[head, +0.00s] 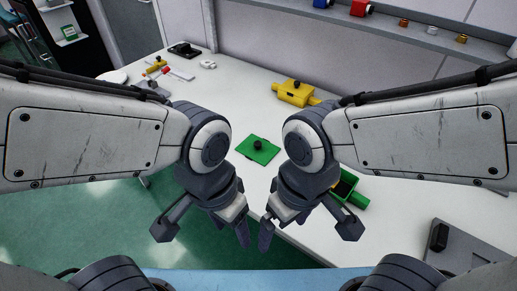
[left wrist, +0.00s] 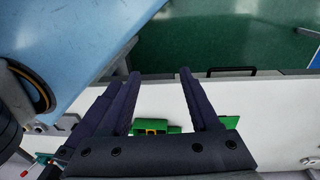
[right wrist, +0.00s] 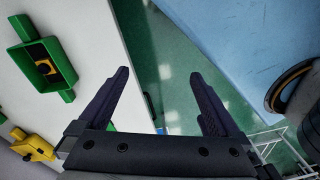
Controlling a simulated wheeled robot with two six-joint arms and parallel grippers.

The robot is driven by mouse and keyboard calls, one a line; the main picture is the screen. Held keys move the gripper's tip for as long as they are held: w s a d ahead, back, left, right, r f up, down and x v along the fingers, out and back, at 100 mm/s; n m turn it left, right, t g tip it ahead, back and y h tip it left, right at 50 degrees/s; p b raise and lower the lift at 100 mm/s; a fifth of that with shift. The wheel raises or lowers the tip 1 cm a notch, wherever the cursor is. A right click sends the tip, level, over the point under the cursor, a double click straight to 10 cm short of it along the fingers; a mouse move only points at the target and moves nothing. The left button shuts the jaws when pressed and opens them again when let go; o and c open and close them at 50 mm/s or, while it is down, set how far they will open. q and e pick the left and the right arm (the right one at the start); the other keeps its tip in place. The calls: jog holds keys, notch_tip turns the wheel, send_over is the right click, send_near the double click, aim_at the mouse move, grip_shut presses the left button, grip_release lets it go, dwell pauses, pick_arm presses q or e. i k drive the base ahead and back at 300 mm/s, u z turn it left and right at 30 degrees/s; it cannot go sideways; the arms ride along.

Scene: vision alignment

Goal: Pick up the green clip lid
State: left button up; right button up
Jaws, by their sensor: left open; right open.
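The green clip lid (head: 259,151) is a flat green plate with a black knob on top. It lies on the white table in the head view, beyond both grippers. My left gripper (head: 240,222) is open and empty, nearer the table's front edge than the lid. My right gripper (head: 277,222) is open and empty beside it, also short of the lid. A green open box (head: 346,187) with side handles is partly hidden behind my right arm. The right wrist view shows this box (right wrist: 42,66) left of the fingers, apart from them. The left wrist view shows green parts partly hidden behind the gripper.
A yellow box (head: 297,93) with a black knob stands farther back on the table (head: 222,88). Small tools lie at the back left. A grey device (head: 465,257) sits at the front right. A shelf (head: 400,30) with small parts runs along the wall.

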aim_at(254, 148)
jog(key=u, duration=0.5)
jog(key=k, duration=1.1)
jog(key=u, duration=1.2)
jog(key=i, duration=1.65)
jog(key=z, duration=0.8)
jog(key=i, duration=0.7)
jog(key=z, duration=1.25)
jog(key=i, duration=0.4)
jog(key=z, duration=0.35)
